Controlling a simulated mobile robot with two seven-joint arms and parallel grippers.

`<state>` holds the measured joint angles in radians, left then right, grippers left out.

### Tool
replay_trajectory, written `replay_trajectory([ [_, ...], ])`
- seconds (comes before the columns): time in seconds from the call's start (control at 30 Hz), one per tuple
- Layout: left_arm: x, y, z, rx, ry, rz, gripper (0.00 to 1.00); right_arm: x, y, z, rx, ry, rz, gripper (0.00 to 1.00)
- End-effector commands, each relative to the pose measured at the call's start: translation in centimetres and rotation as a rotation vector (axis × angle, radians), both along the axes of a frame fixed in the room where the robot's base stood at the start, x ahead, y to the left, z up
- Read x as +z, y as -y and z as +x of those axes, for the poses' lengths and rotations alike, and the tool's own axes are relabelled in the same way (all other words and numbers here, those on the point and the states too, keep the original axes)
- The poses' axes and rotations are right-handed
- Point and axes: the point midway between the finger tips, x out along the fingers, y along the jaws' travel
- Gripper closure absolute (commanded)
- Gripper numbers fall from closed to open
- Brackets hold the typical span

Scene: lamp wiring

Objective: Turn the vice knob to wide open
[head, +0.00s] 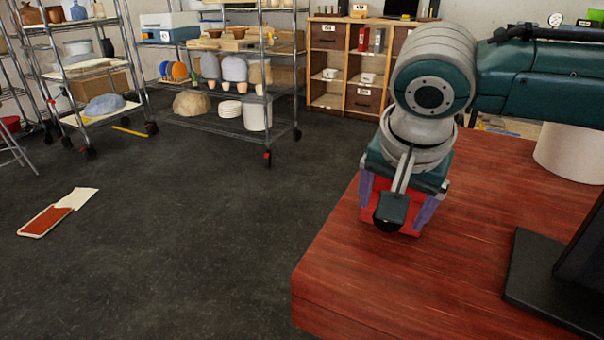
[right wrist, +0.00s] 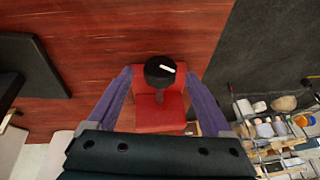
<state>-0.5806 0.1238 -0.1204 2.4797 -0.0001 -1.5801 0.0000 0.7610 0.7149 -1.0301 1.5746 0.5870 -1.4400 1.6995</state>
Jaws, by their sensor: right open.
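The red vice (right wrist: 160,115) sits at the edge of the red wooden table (head: 340,270). Its round black knob (right wrist: 160,74) carries a white mark and lies between the two purple fingers of my right gripper (right wrist: 158,82). The fingers are spread, one on each side of the vice and knob, with visible gaps to the knob. In the head view my right gripper (head: 397,207) points down over the vice and hides most of it; only some red shows between the fingers. The jaw opening of the vice cannot be made out. My left gripper is out of view.
A dark monitor base (head: 545,280) stands on the table at the right. A white cylinder (head: 570,152) stands at the table's back right. Wire shelves (head: 225,125) and a wooden cabinet (head: 345,95) stand behind. The floor left of the table is mostly clear.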

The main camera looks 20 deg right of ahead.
Motion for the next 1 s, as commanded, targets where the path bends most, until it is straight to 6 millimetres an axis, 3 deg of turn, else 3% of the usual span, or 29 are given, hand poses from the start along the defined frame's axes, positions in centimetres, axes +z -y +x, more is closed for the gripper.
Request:
replay_trajectory([
  [0.13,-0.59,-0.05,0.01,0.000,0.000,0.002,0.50,-1.43,0.28,0.47,0.002,0.000,0.000,0.16],
  [0.47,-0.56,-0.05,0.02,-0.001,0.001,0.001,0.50,-1.65,0.36,0.60,0.003,0.001,0.000,0.17],
  [1.0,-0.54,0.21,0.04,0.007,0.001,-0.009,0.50,-1.63,0.37,0.57,0.002,0.000,0.000,0.78],
])
